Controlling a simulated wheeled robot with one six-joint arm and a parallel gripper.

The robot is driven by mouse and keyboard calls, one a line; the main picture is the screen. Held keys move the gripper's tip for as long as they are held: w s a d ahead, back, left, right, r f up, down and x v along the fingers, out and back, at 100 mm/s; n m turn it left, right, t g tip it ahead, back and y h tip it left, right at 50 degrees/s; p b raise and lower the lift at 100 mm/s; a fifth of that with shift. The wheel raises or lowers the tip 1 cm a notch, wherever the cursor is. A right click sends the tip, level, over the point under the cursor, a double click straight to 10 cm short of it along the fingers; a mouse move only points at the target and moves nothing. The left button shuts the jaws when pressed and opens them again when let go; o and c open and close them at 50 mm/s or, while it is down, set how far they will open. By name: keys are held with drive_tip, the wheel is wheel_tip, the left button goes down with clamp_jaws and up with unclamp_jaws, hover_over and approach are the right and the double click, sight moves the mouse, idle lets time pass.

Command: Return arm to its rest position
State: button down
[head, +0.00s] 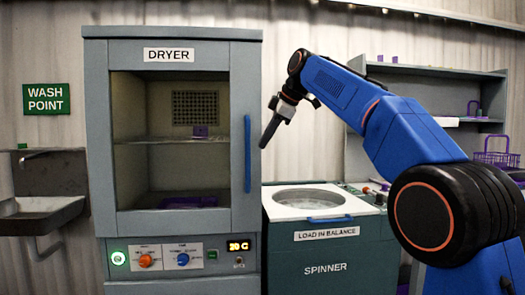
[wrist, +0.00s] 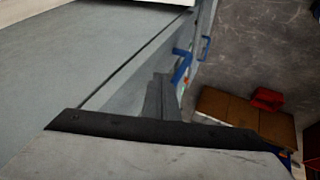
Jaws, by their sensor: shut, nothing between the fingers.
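My blue arm (head: 395,125) reaches in from the right in the head view, bent at its elbow. My gripper (head: 265,143) is at its end, shut and empty, pointing down and to the left. It is in the air just right of the dryer's blue handle in the picture. In the wrist view my gripper (wrist: 160,98) shows as a dark narrow shape, with nothing held.
The grey dryer (head: 100,130) stands left of my gripper, its handle (head: 248,153) close by. The spinner (head: 325,262) is below and right. A sink (head: 40,212) is far left. Shelves with a purple basket (head: 495,158) are behind my arm.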

drive_tip(key=s+d+f+m+h, duration=0.2)
drive_tip(key=s+d+f+m, duration=0.3)
drive_tip(key=s+d+f, duration=0.4)
drive_tip(key=s+d+f+m+h, duration=0.1)
drive_tip(key=s+d+f+m, duration=0.5)
drive_tip(key=s+d, duration=0.55)
drive_tip(key=s+d+f+m+h, duration=0.1)
drive_tip(key=s+d+f+m, duration=0.3)
drive_tip(key=s+f, duration=0.7)
drive_tip(key=s+d+f+m+h, duration=0.1)
drive_tip(key=s+d+f+m, duration=0.3)
drive_tip(key=s+f, duration=0.8)
wheel_tip(320, 180, down, 6)
drive_tip(key=shift+s+d+f+h, duration=0.1)
drive_tip(key=shift+s+d+h, duration=0.15)
drive_tip(key=shift+d, duration=0.75)
drive_tip(key=shift+w, duration=0.1)
